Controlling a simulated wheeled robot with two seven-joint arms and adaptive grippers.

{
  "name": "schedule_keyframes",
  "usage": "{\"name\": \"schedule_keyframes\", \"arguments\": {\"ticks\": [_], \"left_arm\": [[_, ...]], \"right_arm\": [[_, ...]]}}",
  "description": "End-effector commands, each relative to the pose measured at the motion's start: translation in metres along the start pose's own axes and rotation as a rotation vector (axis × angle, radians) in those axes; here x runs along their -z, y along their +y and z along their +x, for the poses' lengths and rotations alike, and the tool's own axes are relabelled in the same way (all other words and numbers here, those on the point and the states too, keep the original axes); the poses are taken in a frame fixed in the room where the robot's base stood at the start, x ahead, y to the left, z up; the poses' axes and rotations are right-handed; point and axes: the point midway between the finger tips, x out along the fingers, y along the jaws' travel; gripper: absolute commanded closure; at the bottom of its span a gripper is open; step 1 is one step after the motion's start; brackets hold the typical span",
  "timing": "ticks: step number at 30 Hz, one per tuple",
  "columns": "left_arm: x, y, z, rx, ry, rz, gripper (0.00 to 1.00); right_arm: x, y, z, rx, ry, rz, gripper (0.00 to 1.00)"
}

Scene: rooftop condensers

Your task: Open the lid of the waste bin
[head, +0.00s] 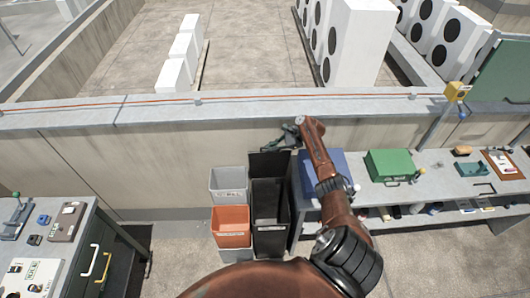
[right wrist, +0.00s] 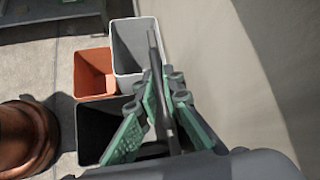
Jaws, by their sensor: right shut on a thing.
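The waste bin (head: 270,238) is the tall black one at the wall, beside the right bench. Its lid (head: 266,164) stands raised at the back, and the dark inside of the bin shows. In the right wrist view the bin (right wrist: 91,130) is open below, and the lid (right wrist: 152,48) appears as a thin dark panel nearly edge-on. My right gripper (head: 291,138) is above the bin at the raised lid. Its green fingers (right wrist: 158,95) are shut on the lid, one on each side. My arm hides part of the bench. My left gripper is not in view.
A grey bin (head: 229,197) and an orange bin (head: 231,240) stand left of the waste bin. A concrete parapet (head: 100,165) runs behind. The right bench (head: 430,162) holds a green box (head: 389,165). A left bench (head: 75,245) carries small devices.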

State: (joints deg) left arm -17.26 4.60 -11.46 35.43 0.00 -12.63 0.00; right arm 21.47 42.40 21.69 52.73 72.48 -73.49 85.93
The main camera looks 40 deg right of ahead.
Motion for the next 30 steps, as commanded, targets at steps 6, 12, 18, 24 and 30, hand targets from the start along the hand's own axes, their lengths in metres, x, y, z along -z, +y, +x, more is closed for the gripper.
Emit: {"name": "schedule_keyframes", "arguments": {"ticks": [6,12,18,24,30], "left_arm": [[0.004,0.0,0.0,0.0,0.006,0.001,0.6],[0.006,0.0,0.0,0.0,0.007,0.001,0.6],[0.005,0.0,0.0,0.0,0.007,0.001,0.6],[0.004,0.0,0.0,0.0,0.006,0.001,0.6],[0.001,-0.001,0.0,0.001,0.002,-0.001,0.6]], "right_arm": [[0.002,-0.001,-0.002,0.001,0.004,0.0,1.0],[0.002,-0.001,-0.001,0.0,0.005,-0.001,0.88],[0.0,0.0,0.0,-0.001,0.003,-0.001,0.75],[0.0,0.0,0.001,-0.001,0.002,-0.001,0.75],[0.001,0.0,-0.01,-0.001,0.003,-0.001,0.75]]}}
